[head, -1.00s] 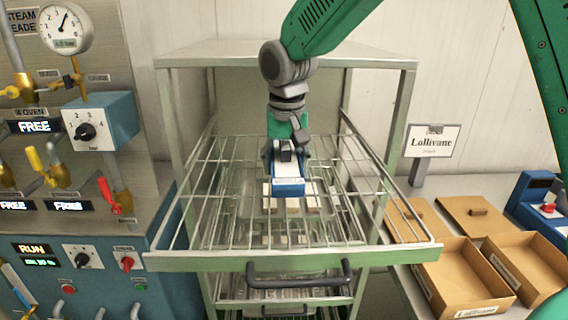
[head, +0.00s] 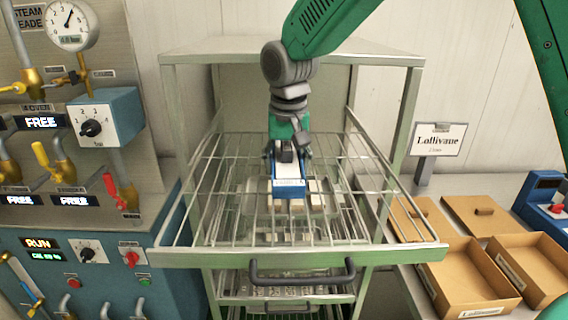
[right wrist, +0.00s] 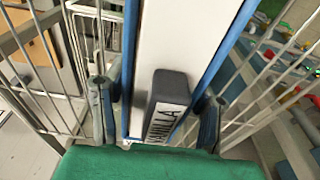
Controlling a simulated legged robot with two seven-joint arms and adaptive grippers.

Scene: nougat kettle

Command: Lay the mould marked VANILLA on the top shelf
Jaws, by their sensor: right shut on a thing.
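The mould (head: 289,189) is a long white block with blue edges. In the right wrist view (right wrist: 185,40) its near end has a dark grey grip and a label, partly cut off, reading VANILLA. My right gripper (head: 288,153) is shut on this mould, with a finger on each side in the wrist view (right wrist: 158,108). The top wire shelf (head: 375,235) is pulled out of the rack by its front bar. The mould is over this shelf, near its middle; I cannot tell whether it touches the wires. My left gripper is not in view.
The rack frame (head: 405,110) has posts and a flat top around the arm. Lower shelves carry trays of pale pieces (head: 300,240). A valve panel (head: 80,190) stands at left. Cardboard boxes (head: 460,285), a Lollivane sign (head: 438,140) and a blue device (head: 545,200) are at right.

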